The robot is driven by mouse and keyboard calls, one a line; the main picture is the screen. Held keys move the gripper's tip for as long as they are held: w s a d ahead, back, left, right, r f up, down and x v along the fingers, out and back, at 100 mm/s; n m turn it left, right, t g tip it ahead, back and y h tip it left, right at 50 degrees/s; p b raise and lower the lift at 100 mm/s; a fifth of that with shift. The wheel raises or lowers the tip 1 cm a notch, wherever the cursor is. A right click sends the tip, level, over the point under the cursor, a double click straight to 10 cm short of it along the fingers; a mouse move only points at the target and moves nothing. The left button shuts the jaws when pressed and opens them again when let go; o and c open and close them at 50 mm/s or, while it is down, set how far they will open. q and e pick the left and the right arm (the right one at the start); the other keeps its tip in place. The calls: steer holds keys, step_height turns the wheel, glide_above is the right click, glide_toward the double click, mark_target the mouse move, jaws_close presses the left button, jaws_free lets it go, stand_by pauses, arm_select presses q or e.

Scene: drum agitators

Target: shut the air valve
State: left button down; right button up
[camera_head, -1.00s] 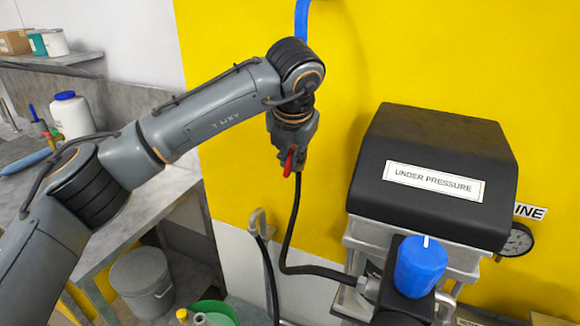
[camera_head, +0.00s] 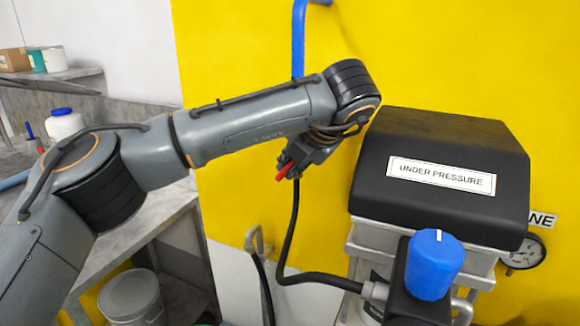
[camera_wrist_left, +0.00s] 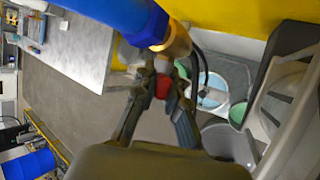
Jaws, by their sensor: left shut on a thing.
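The air valve shows in the left wrist view as a brass body (camera_wrist_left: 177,42) at the end of a thick blue pipe (camera_wrist_left: 105,28). Its red handle (camera_wrist_left: 162,86) sits between my fingertips. In the head view the red handle (camera_head: 285,171) slants down and left at the fingertips, above the black hose. My left gripper (camera_head: 296,158), also in the wrist view (camera_wrist_left: 160,95), is shut on the red handle. My wrist hides the valve body in the head view. My right gripper is not in view.
A black hood (camera_head: 440,225) labelled UNDER PRESSURE stands right of my gripper, with a blue knob (camera_head: 434,262) in front and a gauge (camera_head: 524,254) beside it. A black hose (camera_head: 290,235) hangs below. A grey bench (camera_head: 135,240) and lidded bucket (camera_head: 132,298) are left.

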arm_select(q)
steer(key=shift+r, duration=0.1)
steer(key=c, duration=1.4)
jaws_free()
steer(key=v, duration=1.2)
